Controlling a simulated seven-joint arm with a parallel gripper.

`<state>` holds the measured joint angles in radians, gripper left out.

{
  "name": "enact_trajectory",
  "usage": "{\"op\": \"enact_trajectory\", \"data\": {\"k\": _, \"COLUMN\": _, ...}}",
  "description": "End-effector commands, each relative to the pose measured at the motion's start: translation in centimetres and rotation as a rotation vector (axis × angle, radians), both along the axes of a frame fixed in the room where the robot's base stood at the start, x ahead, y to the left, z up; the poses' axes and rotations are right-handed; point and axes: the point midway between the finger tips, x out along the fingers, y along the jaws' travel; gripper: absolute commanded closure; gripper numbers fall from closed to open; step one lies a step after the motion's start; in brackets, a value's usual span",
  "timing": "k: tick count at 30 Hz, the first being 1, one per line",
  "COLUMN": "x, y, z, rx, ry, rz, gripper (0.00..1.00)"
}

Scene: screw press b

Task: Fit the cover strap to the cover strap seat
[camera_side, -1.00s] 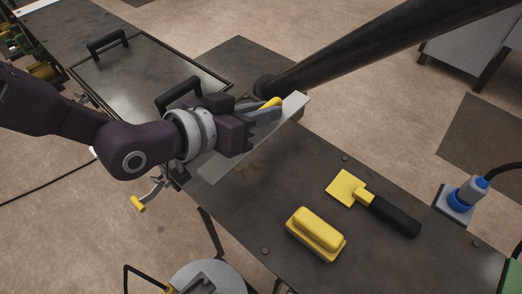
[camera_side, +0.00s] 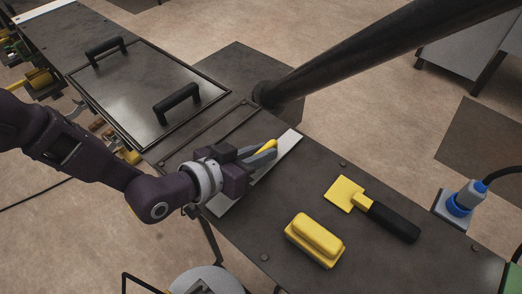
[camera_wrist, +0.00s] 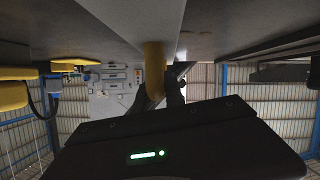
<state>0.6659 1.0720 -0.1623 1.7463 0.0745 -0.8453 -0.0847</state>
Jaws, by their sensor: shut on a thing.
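The cover strap, a long pale grey strip (camera_side: 287,144) with a yellow grip (camera_side: 269,146), lies along or just over the dark table top, running from lower left to upper right. My gripper (camera_side: 264,150) is shut on the yellow grip. In the wrist view, the yellow grip (camera_wrist: 153,62) stands between my dark fingers (camera_wrist: 158,95), with a pale grey surface above. My gripper and wrist hide the strap's middle. I cannot tell whether the strap touches the table. A narrow dark-edged outline (camera_side: 215,128) beside the strap may be the cover strap seat; I cannot tell for certain.
A metal cover with two black handles (camera_side: 178,103) lies at upper left. A yellow block (camera_side: 315,240) and a yellow scraper with a black handle (camera_side: 393,218) lie on the table to the right. A thick dark bar (camera_side: 380,48) slants overhead. Bare table surrounds the scraper.

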Motion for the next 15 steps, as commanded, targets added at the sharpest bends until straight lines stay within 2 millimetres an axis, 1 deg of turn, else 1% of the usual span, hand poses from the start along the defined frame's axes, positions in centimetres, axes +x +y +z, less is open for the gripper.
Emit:
{"op": "enact_trajectory", "data": {"k": 1, "x": 0.03, "y": -0.04, "z": -0.07, "rx": -0.001, "ry": -0.001, "rz": 0.000, "gripper": 1.00}}
{"op": "enact_trajectory", "data": {"k": 2, "x": 0.01, "y": -0.01, "z": -0.18, "rx": 0.000, "ry": 0.000, "rz": 0.000, "gripper": 0.84}}
{"op": "enact_trajectory", "data": {"k": 3, "x": 0.01, "y": -0.01, "z": -0.15, "rx": -0.001, "ry": -0.001, "rz": 0.000, "gripper": 0.76}}
{"op": "enact_trajectory", "data": {"k": 5, "x": 0.02, "y": 0.00, "z": -0.15, "rx": -0.001, "ry": -0.001, "rz": 0.000, "gripper": 0.64}}
{"op": "enact_trajectory", "data": {"k": 14, "x": -0.01, "y": 0.00, "z": -0.14, "rx": 0.001, "ry": -0.001, "rz": 0.000, "gripper": 0.64}}
{"op": "enact_trajectory", "data": {"k": 15, "x": -0.20, "y": 0.23, "z": -0.03, "rx": 0.001, "ry": 0.001, "rz": 0.000, "gripper": 0.64}}
